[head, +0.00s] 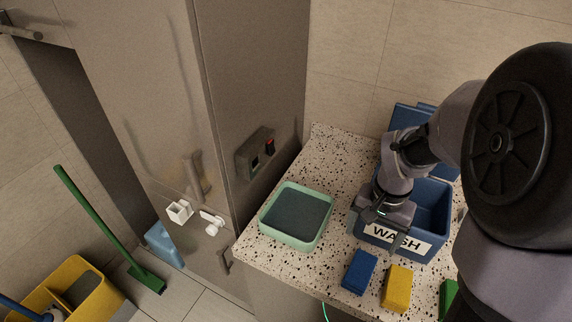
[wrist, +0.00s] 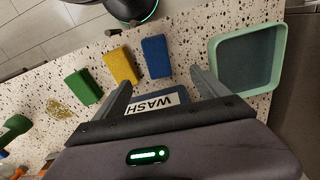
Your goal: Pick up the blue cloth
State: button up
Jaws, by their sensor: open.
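The blue cloth (head: 359,272) looks like a small, thick rectangular block. It lies flat on the speckled counter in front of the blue bin, left of a yellow block. In the wrist view the blue cloth (wrist: 157,57) lies just beyond the fingertips, roughly between their lines. My gripper (wrist: 160,76) is open with nothing between its fingers. In the head view my gripper (head: 372,222) hangs over the bin's front left corner, above and behind the cloth, apart from it. The cloth is in full view.
The blue bin (head: 432,202) marked WASH stands behind the cloth. A yellow block (head: 397,289) and a green block (head: 447,299) lie to the right. A mint-green tray (head: 265,222) sits to the left. Bare counter lies between tray and cloth, near the front edge.

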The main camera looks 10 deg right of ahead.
jog(key=b, duration=0.4)
send_over(361, 268)
jog(key=f, duration=1.2)
jog(key=shift+s+d, duration=0.15)
jog(key=shift+s, duration=0.2)
jog(key=f, duration=0.2)
jog(key=f+b, duration=0.1)
jog(key=f, duration=0.1)
jog(key=f+b, duration=0.1)
jog(key=f, duration=0.1)
jog(key=shift+w, duration=0.35)
jog(key=shift+r, duration=0.2)
jog(key=shift+c, duration=1.1)
jog(key=c, duration=1.2)
notch_tip(361, 268, up, 10)
jog(key=p, duration=0.3)
jog(key=shift+c, duration=0.2)
